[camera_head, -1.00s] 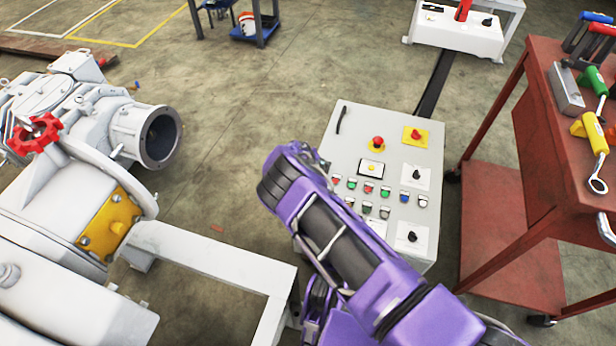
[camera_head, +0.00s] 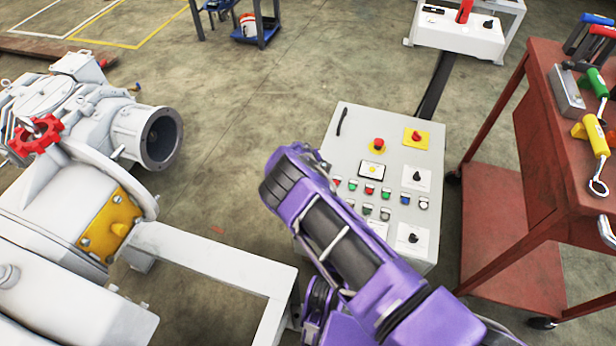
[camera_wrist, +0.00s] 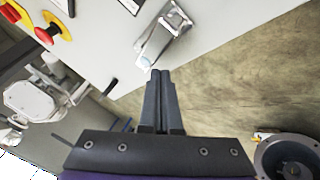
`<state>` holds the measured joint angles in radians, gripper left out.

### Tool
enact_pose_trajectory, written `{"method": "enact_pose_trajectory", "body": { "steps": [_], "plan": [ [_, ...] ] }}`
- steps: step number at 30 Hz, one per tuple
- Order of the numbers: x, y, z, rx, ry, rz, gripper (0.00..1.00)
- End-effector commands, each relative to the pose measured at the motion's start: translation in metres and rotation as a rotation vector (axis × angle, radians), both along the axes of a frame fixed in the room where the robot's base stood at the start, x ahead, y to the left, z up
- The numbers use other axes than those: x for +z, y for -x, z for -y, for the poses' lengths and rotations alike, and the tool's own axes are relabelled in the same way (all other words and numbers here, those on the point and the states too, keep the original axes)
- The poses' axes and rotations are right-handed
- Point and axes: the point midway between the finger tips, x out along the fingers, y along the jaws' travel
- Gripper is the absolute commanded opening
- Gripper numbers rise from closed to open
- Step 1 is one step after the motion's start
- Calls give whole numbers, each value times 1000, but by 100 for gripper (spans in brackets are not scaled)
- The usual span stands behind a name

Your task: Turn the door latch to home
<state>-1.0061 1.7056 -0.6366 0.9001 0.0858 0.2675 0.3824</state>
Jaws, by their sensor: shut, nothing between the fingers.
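A silver metal latch (camera_wrist: 163,38) sits on the light grey panel of the control cabinet (camera_wrist: 225,25) in the wrist view. Its lower end lies close to my gripper (camera_wrist: 158,72). The two dark fingers are together, with nothing between them. Their tips are just short of the latch's lower end in the picture; I cannot tell whether they touch it. In the head view the cabinet (camera_head: 360,125) stands upright in the middle, with buttons and knobs on its face. My purple arm covers its left part, so the latch and my gripper are hidden there.
A black handle (camera_wrist: 110,87) and a red emergency button on yellow (camera_wrist: 55,25) are on the cabinet. A white pump (camera_head: 60,190) with a pipe flange (camera_head: 160,138) stands left; a red tool cart (camera_head: 520,190) stands right.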

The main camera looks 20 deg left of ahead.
Motion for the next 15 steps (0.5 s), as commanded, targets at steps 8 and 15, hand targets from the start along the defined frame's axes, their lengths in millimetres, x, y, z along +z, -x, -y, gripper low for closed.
{"method": "enact_pose_trajectory", "body": {
  "steps": [8,15],
  "plan": [
    [23,15,-2,1,1,0,0],
    [60,43,-4,2,-1,0,0]
  ]
}}
